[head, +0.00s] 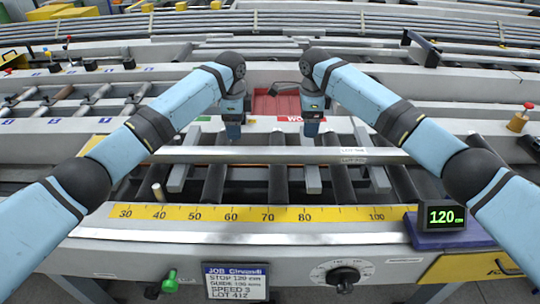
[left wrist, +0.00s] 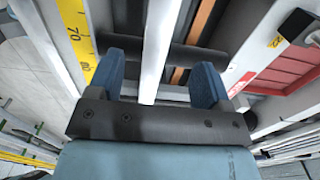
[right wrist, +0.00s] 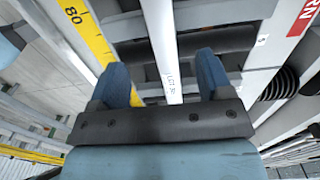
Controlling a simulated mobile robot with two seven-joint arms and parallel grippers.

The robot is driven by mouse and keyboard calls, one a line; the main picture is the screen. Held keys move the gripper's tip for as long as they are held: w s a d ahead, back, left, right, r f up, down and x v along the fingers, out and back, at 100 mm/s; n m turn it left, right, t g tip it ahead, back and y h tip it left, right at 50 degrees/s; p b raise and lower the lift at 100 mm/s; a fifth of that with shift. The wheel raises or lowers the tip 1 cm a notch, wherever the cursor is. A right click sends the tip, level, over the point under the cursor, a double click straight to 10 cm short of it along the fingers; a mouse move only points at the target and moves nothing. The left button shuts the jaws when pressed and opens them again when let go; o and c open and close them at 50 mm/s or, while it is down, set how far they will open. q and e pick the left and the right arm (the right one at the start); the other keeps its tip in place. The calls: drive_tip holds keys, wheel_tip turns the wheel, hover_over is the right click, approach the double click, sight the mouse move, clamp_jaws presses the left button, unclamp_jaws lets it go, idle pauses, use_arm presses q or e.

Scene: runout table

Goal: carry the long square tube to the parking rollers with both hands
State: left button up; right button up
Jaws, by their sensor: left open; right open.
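The long square tube (head: 270,155) is a pale silver bar with small labels near its right end. It lies left to right across the dark rollers of the table. My left gripper (head: 233,130) is open above it; in the left wrist view the tube (left wrist: 158,50) runs between the two blue fingers, with a gap on each side. My right gripper (head: 311,128) is open above the tube further right; in the right wrist view the tube (right wrist: 160,45) also passes between the fingers. Short rollers with blue tags (head: 62,96) lie at the back left; I cannot tell whether these are the parking rollers.
A yellow scale (head: 240,213) runs along the front edge, with a display reading 120 (head: 444,216) at its right. A red panel (head: 277,105) lies behind the tube. A dark-faced stop (head: 424,48) stands at the back right.

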sight(238, 150)
use_arm(q)
wheel_tip(238, 150, down, 11)
drive_tip(key=shift+r, duration=0.1)
use_arm(e)
wheel_tip(238, 150, down, 11)
drive_tip(key=shift+r, duration=0.1)
use_arm(q)
clamp_jaws()
use_arm(e)
clamp_jaws()
use_arm(q)
drive_tip(key=shift+r, duration=0.1)
